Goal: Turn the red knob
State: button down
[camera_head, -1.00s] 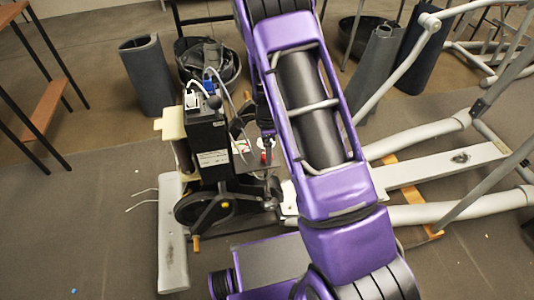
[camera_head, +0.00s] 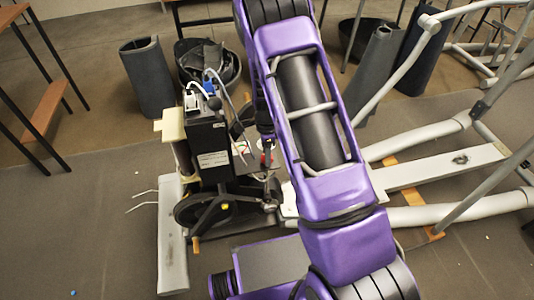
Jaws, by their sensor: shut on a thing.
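The red knob (camera_head: 264,158) is a small red spot on the flat plate beside the black box of the machine, in the middle of the head view. My gripper (camera_head: 267,143) reaches down to it from above and is shut on it. The fingertips are dark and small here, and my purple arm hides the area to the right. The knob's turn angle is too small to tell.
A black box (camera_head: 207,148) with cables stands just left of the knob. A flywheel and crank (camera_head: 225,207) sit below it. Grey elliptical frame tubes (camera_head: 430,212) lie to the right. The floor at left is fairly clear.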

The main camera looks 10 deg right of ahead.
jog(key=shift+n, duration=0.3)
jog(key=n+b, duration=0.1)
jog(key=n, duration=0.4)
jog(key=shift+n+b, duration=0.65)
jog(key=shift+n, duration=1.75)
jog(key=shift+c, duration=1.5)
grip_release()
notch_tip(320, 180, up, 18)
jog(key=p, duration=0.2)
jog(key=shift+f+p, duration=0.25)
jog(key=shift+p, duration=0.1)
